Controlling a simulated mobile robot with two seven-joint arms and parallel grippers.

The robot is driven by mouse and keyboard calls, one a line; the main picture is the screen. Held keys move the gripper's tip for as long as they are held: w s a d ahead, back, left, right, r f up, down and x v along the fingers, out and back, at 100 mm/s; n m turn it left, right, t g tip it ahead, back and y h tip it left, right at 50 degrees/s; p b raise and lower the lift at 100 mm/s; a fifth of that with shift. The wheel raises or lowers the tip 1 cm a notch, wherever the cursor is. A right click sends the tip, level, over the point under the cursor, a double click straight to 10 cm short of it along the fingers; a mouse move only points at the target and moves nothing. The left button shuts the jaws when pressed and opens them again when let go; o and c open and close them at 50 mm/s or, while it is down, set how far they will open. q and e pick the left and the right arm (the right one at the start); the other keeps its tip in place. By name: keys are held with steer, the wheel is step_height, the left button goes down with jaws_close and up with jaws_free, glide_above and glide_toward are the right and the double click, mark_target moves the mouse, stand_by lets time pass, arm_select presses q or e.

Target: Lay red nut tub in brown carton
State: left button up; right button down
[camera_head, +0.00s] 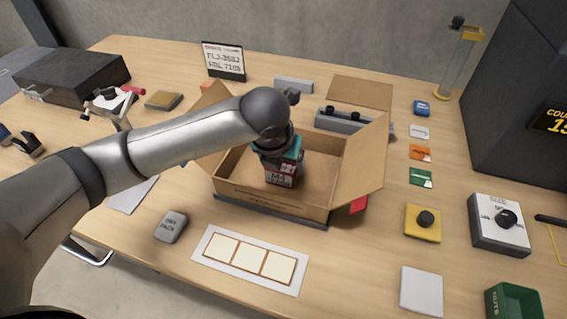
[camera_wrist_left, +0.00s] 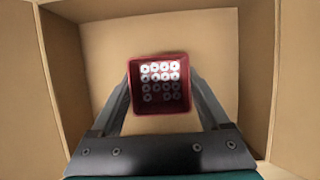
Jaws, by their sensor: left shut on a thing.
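The brown carton (camera_head: 262,196) stands open on the table in the middle of the head view, its flaps spread outward. The red nut tub (camera_head: 280,178) is inside the carton's opening, upright, with a white label on its front. In the left wrist view the red tub (camera_wrist_left: 160,110) shows from above, with rows of nuts in it and the carton's floor (camera_wrist_left: 110,60) around it. My left gripper (camera_wrist_left: 162,90) is shut on the tub, a finger on each side. I cannot tell whether the tub touches the carton's floor. My right gripper is not in view.
A card with three framed squares (camera_head: 250,258) lies in front of the carton. A grey block (camera_head: 171,227) lies to its left. The carton's right flap (camera_head: 362,165) sticks up.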

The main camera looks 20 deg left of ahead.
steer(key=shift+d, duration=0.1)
arm_select(q)
steer(key=o, duration=1.2)
steer(key=shift+f, duration=0.1)
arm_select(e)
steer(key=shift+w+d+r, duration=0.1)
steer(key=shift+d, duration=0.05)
arm_select(q)
steer(key=shift+r, duration=0.3)
steer(key=p+v, duration=0.3)
steer(key=v, duration=0.4)
step_height(320, 180, up, 4)
steer(key=p, duration=0.1)
glide_above(280, 183)
steer(key=s, duration=0.1)
steer(key=shift+s+a+r, duration=0.15)
steer(key=shift+r, duration=0.05)
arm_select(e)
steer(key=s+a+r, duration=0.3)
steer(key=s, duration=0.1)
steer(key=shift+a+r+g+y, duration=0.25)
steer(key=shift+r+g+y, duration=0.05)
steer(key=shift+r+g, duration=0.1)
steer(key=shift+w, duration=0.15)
